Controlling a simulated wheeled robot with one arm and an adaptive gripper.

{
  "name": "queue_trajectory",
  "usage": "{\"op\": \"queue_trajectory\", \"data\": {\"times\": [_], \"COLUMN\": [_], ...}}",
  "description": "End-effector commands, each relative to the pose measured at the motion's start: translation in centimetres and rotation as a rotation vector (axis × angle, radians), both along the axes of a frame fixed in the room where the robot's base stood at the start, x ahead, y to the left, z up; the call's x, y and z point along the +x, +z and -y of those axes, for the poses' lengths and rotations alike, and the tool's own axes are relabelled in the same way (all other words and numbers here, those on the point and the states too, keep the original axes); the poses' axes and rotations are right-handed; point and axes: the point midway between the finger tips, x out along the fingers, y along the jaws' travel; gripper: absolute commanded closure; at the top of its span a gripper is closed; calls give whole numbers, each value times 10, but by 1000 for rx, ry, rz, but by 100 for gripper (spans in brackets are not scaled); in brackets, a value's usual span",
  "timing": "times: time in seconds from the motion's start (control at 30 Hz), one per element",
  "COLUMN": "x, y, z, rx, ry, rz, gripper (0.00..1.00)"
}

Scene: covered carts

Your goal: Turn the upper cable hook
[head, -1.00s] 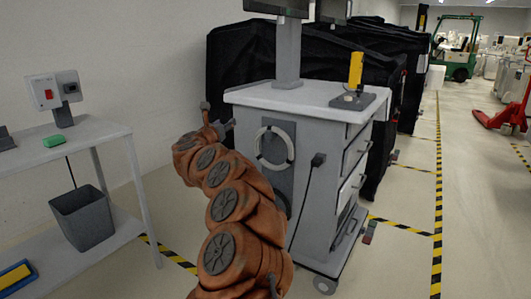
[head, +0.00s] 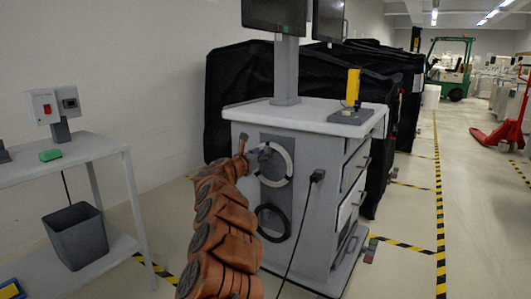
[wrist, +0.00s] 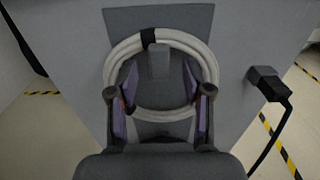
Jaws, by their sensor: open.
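The upper cable hook (wrist: 158,62) is a grey upright tab at the top of a white cable coil (wrist: 205,60), seen in the wrist view. The coil hangs on the side of a grey cart (head: 318,190) and also shows in the head view (head: 290,168). My gripper (wrist: 160,92) is open, its two fingers in front of the coil, one on each side of and lower than the hook. Whether they touch the coil I cannot tell. In the head view my gripper (head: 256,150) covers the hook area.
A black cable coil (head: 287,221) hangs below the white one. A black plug (head: 318,175) with a hanging cord sits on the cart's right. A side table (head: 80,147) with a bin (head: 78,236) stands at left. Black covered carts (head: 228,90) stand behind.

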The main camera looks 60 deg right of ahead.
Motion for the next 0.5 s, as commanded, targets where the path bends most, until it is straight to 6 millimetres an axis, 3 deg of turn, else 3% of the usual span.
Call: {"op": "queue_trajectory", "data": {"times": [0.5], "x": [2], "y": [0], "z": [28], "rx": [-1], "ry": [1], "rz": [-2], "gripper": [50]}}
